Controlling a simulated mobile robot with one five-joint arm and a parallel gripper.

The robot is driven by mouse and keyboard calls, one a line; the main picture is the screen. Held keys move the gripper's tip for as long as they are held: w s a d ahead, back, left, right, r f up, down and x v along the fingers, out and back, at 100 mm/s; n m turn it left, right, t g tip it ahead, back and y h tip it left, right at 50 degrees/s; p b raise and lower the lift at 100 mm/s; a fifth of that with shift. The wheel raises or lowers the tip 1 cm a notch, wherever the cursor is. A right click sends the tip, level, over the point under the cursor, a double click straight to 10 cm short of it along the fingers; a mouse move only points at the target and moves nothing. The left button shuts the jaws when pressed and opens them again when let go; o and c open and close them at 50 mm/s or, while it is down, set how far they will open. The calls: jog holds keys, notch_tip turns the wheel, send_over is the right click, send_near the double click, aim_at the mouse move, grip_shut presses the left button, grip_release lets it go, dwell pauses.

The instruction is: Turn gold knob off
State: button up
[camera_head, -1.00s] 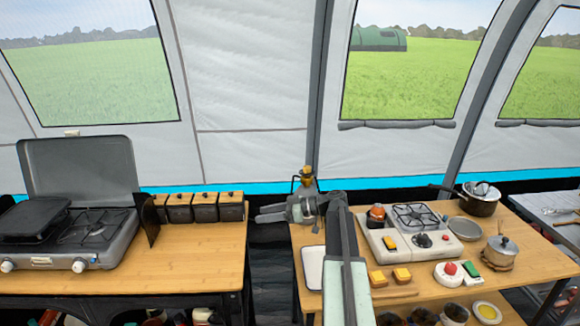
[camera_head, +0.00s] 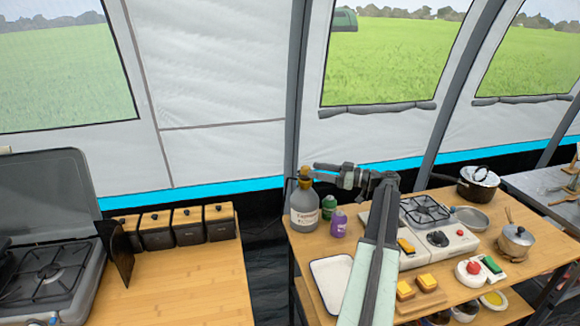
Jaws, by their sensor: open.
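The gold knob (camera_head: 304,173) sits on top of a grey gas bottle (camera_head: 304,212) with a label, at the back left corner of the right-hand table. My gripper (camera_head: 322,170) is open and points left, with its fingertips close to the right of the knob at about its height. I cannot tell whether a finger touches the knob. Nothing is held. The knob's turn position is too small to read.
A green bottle (camera_head: 328,207) and a purple bottle (camera_head: 338,222) stand right of the gas bottle, below my gripper. A white tray (camera_head: 318,268) lies in front. A camp stove (camera_head: 455,240) is to the right. The left table (camera_head: 185,275) is bare at front.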

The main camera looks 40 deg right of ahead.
jog(key=x, duration=0.8)
jog(key=shift+a, duration=0.1)
grip_shut()
